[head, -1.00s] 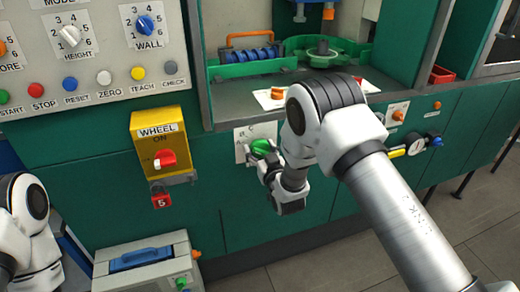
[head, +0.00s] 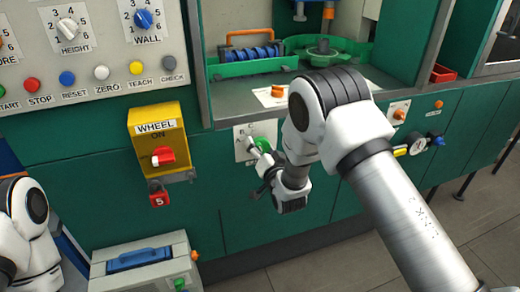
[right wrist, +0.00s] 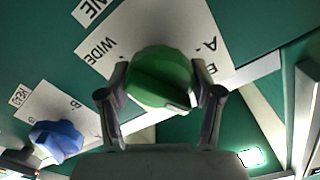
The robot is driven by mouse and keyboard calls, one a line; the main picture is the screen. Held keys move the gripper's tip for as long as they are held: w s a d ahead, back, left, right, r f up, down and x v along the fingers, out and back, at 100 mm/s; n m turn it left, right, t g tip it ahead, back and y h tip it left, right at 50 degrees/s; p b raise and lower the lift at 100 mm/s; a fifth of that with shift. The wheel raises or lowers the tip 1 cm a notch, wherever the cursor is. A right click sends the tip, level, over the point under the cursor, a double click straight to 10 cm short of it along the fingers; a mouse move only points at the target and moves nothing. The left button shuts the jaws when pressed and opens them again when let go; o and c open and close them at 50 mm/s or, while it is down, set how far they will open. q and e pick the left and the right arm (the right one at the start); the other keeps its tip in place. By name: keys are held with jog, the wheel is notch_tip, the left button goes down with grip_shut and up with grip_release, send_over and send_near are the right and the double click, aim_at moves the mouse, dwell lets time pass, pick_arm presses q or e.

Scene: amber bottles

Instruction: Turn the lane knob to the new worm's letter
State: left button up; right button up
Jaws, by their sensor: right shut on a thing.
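A round green knob (head: 262,144) sits on a white lettered plate (head: 240,143) on the green cabinet front, below the worktop. My right gripper (head: 262,160) is at the knob. In the right wrist view, its two fingers (right wrist: 163,92) are shut on opposite sides of the green knob (right wrist: 160,78). The plate (right wrist: 120,40) there shows the word WIDE at left and the letters A and B at right. Part of the plate is hidden by knob and fingers. My left gripper is out of view. A blue ribbed worm-like part (head: 253,54) lies in the green tray.
A yellow WHEEL switch box (head: 155,125) with a red knob is left of the gripper. A blue knob (right wrist: 56,139) on another plate is nearby in the wrist view. A grey case (head: 140,262) stands below.

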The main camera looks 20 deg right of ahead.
jog(key=shift+m, duration=0.6)
jog(key=o, duration=1.1)
jog(key=shift+o, duration=0.2)
jog(key=s, duration=1.2)
jog(key=shift+d, duration=0.25)
